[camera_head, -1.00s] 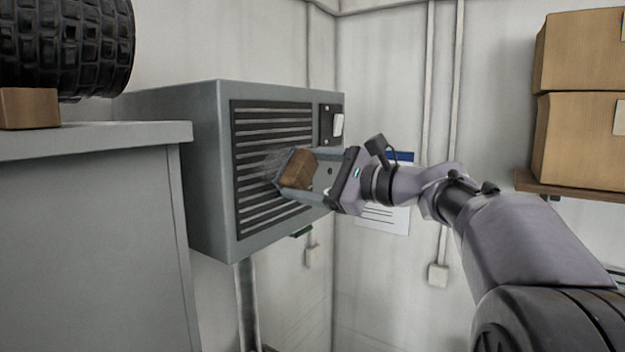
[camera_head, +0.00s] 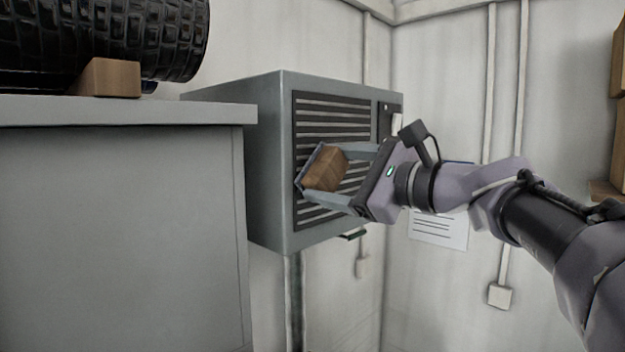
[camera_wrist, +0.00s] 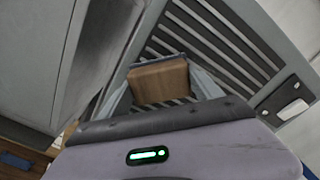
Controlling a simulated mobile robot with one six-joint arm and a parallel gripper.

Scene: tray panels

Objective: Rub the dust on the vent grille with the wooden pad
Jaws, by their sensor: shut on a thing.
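The wooden pad (camera_head: 326,169) is a brown block with a dark face, held between the fingers of my gripper (camera_head: 338,180). Its dark face is turned to the vent grille (camera_head: 333,110), a black slatted panel on the front of a grey wall box. The pad is at the grille's left part, close to the slats; I cannot tell whether it touches. In the wrist view the pad (camera_wrist: 158,81) sits between both fingers, with the grille slats (camera_wrist: 215,45) behind it. A pale dust patch showed on the grille earlier; none is clearly visible now, and the pad hides part of the slats.
A grey cabinet (camera_head: 120,220) stands close on the left, with a black tire (camera_head: 100,40) and a wooden block (camera_head: 106,78) on top. A paper notice (camera_head: 440,230) hangs on the wall behind my arm. Boxes (camera_head: 619,60) sit on a shelf at the right edge.

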